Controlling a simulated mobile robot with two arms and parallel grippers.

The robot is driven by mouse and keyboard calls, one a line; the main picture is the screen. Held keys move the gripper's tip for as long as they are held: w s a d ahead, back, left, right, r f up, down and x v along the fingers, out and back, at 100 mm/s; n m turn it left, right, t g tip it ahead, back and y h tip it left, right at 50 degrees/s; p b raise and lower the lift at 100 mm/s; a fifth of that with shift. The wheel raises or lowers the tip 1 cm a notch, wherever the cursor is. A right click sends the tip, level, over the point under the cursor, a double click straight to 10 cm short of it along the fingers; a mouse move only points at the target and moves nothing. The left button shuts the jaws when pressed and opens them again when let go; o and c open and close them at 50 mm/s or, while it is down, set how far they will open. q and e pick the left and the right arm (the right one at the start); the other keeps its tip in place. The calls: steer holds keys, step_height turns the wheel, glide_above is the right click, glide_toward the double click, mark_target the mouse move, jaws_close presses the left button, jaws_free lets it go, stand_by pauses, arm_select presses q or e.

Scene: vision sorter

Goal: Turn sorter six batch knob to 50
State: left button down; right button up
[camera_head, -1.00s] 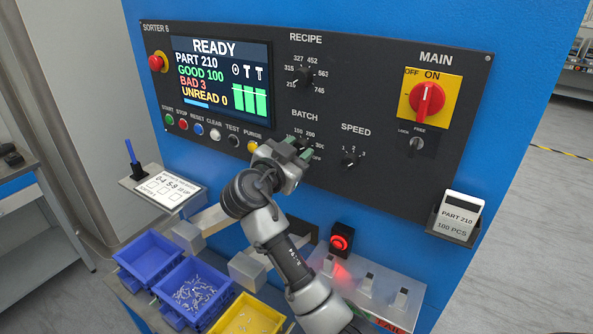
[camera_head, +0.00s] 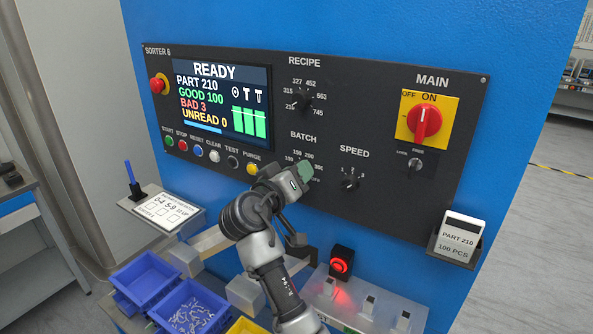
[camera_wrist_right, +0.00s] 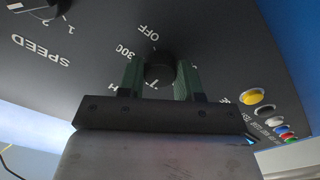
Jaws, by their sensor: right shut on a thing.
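The sorter panel (camera_head: 375,95) is dark and fixed to a blue cabinet, labelled SORTER 6. The batch knob is mostly hidden by my right gripper (camera_head: 300,175) in the head view. In the right wrist view the black batch knob (camera_wrist_right: 159,68) sits between the two green fingertips of my right gripper (camera_wrist_right: 158,80), which is shut on it. Its pointer cannot be read. Labels such as 300 and OFF show around it; the mark for 50 is not readable. My left gripper is not in view.
The speed knob (camera_head: 349,181) is just right of the batch knob, and the recipe knob (camera_head: 303,100) is above it. The red main switch (camera_head: 424,121) is at the right. Blue bins (camera_head: 146,278) and a lit red button (camera_head: 341,264) are below.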

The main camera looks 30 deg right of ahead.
steer(key=shift+a+n+p, duration=0.1)
steer(key=shift+n+p, duration=5.05)
steer(key=shift+n, duration=7.35)
steer(key=shift+f, duration=0.1)
steer(key=o, duration=0.9)
steer(key=shift+r, duration=0.2)
